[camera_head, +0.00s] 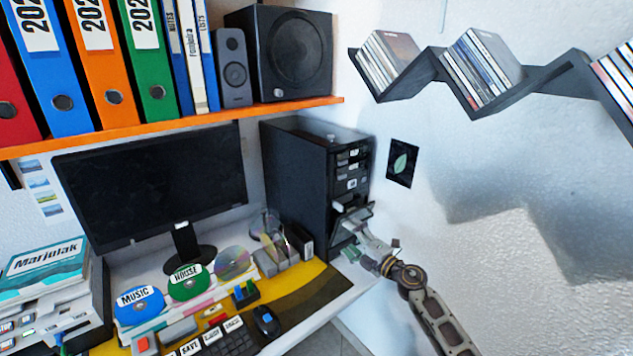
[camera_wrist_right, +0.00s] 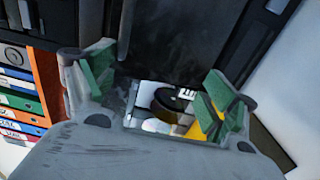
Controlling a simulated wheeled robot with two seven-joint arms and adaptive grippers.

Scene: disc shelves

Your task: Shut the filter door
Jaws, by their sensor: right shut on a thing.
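The black computer tower (camera_head: 300,180) stands on the desk beside the monitor, its front facing right. A dark grey panel, which looks like the filter door (camera_head: 357,214), sticks out from the lower front of the tower. My right gripper (camera_head: 345,232) is at this panel, its grey fingers and green pads around it. In the right wrist view a dark panel (camera_wrist_right: 172,50) lies between and beyond the fingers of the gripper (camera_wrist_right: 158,88), which is shut on it. The exact contact is hidden. My left gripper is not in view.
The monitor (camera_head: 150,185), several discs and a mouse (camera_head: 266,321) are on the desk left of the gripper. The orange shelf (camera_head: 180,122) with binders and speakers hangs above.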

